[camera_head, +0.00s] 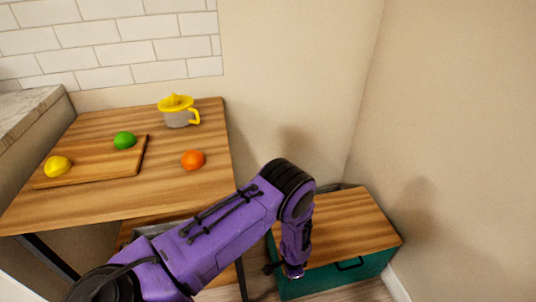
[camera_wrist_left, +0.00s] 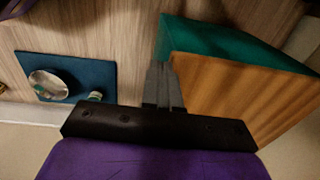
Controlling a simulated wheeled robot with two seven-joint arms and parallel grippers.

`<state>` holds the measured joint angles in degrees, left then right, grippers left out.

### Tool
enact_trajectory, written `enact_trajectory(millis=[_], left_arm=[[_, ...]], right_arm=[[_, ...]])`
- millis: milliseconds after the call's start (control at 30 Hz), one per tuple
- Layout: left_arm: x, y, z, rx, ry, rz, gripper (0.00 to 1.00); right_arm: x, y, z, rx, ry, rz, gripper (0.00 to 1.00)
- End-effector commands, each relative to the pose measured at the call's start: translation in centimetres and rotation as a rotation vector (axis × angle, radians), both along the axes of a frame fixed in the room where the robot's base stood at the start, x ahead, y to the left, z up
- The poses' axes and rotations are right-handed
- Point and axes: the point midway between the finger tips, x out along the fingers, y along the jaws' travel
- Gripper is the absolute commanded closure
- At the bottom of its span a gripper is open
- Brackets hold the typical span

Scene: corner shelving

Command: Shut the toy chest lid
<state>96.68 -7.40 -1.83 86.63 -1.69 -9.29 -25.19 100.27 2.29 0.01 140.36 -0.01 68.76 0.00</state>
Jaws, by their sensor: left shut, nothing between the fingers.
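The toy chest (camera_head: 340,277) is a teal box with a black front handle, at the lower right of the head view. Its wooden lid (camera_head: 350,225) lies down across the top, and I see no clear gap at the front edge. My left gripper (camera_head: 292,272) points down at the chest's front left, partly hiding lid and box. In the wrist view my left gripper (camera_wrist_left: 163,88) is shut and empty, beside the teal side (camera_wrist_left: 230,45) and the wooden lid (camera_wrist_left: 245,95). Whether it touches the chest I cannot tell. My right gripper is not in view.
A wooden table (camera_head: 190,130) at left holds a cutting board (camera_head: 100,175), lemon (camera_head: 57,166), lime (camera_head: 124,140), orange (camera_head: 193,159) and yellow-topped juicer (camera_head: 178,112). Walls close in behind and right of the chest. A blue mat (camera_wrist_left: 95,72) with a shiny round thing lies on the floor.

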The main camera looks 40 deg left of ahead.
Motion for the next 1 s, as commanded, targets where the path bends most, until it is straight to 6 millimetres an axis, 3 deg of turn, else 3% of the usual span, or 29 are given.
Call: enact_trajectory(millis=[200,700,833,967,1000], left_arm=[[0.1,-0.2,-1.5,0.0,0.0,-0.001,1.0],[0.1,-0.3,-1.5,0.0,0.0,-0.003,1.0],[0.1,-0.2,0.4,-0.001,-0.001,-0.001,1.0],[0.0,-0.1,4.1,0.0,-0.002,0.002,1.0],[-0.8,-1.2,3.4,-0.001,0.002,-0.005,1.0]], right_arm=[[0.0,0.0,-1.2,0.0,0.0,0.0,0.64],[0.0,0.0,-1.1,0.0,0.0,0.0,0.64],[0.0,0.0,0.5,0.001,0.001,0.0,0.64],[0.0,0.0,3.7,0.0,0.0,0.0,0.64],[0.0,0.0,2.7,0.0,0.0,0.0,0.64]])
